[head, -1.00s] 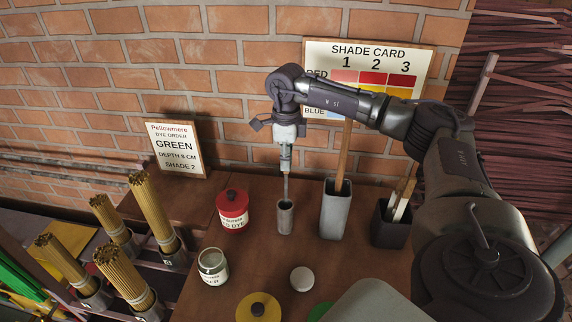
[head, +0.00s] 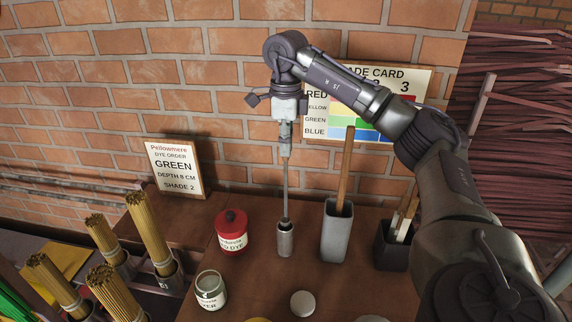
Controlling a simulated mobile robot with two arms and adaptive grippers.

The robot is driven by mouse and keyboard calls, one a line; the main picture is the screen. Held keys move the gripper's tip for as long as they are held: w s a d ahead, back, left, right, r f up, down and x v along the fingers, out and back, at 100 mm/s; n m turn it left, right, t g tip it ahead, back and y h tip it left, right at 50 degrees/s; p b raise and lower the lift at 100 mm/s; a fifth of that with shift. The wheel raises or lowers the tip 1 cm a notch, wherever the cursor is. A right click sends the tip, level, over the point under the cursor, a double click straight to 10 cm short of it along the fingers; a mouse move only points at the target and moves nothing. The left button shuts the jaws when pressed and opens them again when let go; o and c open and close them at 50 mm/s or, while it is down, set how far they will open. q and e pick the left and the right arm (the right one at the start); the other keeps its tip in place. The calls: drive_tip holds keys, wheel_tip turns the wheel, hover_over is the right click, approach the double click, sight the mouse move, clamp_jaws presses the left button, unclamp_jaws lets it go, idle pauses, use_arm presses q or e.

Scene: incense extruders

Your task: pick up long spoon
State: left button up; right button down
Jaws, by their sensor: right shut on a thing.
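The long spoon (head: 285,195) is a thin grey metal shaft, upright. Its upper end is in my right gripper (head: 285,148), which is shut on it and points straight down. The spoon's lower end is hidden inside a narrow grey metal cup (head: 285,242) on the brown table. My right gripper is well above the cup's rim. My left gripper is not in view.
Right of the cup stand a tall grey holder (head: 336,235) with a wooden stick (head: 345,170) and a dark holder (head: 388,250) with tools. A red dye jar (head: 232,235) is at left, an open jar (head: 211,290) in front. A brick wall is behind.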

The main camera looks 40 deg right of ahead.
use_arm(q)
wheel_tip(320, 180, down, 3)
drive_tip(key=b, duration=0.2)
drive_tip(key=shift+b, duration=0.35)
use_arm(e)
drive_tip(key=s+a, duration=1.2)
drive_tip(key=a, duration=0.3)
drive_tip(key=shift+s+a+r, duration=0.15)
drive_tip(key=shift+r, duration=0.25)
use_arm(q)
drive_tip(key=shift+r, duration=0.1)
